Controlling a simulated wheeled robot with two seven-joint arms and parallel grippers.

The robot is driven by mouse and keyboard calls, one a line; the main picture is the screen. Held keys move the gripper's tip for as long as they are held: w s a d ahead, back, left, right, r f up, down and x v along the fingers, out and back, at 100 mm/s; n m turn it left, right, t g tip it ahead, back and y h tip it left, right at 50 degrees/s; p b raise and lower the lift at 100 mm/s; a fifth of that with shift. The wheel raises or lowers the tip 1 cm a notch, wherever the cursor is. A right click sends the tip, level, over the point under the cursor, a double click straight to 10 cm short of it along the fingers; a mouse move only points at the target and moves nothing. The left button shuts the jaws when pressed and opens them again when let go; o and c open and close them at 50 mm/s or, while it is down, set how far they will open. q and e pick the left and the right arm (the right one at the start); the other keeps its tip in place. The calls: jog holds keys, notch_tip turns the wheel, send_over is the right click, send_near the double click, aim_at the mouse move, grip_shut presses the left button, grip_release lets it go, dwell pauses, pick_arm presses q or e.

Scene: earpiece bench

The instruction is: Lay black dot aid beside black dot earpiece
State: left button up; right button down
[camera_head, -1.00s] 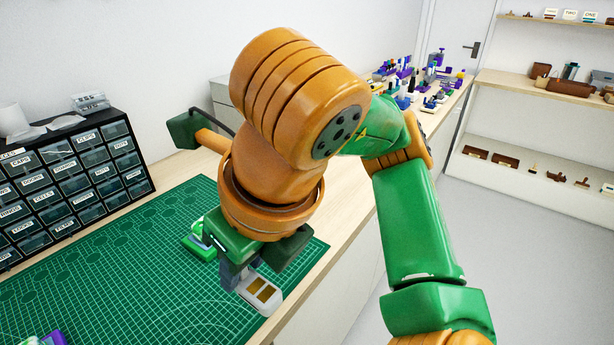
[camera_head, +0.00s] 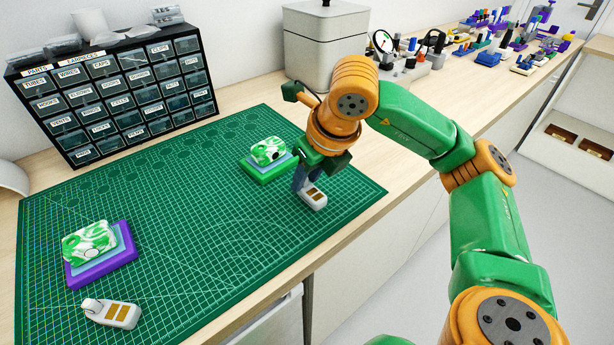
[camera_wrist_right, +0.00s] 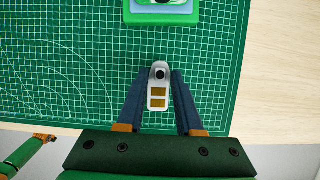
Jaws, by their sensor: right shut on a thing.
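The pale grey hearing aid with two gold-brown panels (camera_head: 314,197) is between the fingers of my right gripper (camera_head: 304,182). In the right wrist view, the aid (camera_wrist_right: 158,92) shows a black dot at its far end, and the right gripper (camera_wrist_right: 157,80) is shut on it. It is at or just above the mat; I cannot tell if it touches. The green-and-white marbled earpiece (camera_head: 268,150) with a dark dot rests on a green-rimmed stand (camera_head: 272,175), apart from and beyond the aid. My left gripper is not in view.
Another marbled earpiece (camera_head: 88,241) sits on a purple stand (camera_head: 104,268), with a second aid (camera_head: 112,313) in front. The green cutting mat (camera_head: 200,240) is clear between. Drawers (camera_head: 118,95) and a grey bin (camera_head: 325,45) stand behind.

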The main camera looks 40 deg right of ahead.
aim_at(321, 202)
jog(key=shift+f+b, duration=0.25)
jog(key=shift+b, duration=0.05)
jog(key=c, duration=0.6)
grip_release()
jog(key=shift+r, duration=0.1)
jog(key=shift+o, duration=0.2)
jog(key=shift+r, duration=0.15)
jog(key=p+v, duration=0.4)
jog(key=v, duration=0.8)
jog(key=shift+p, duration=0.35)
jog(key=shift+a, duration=0.1)
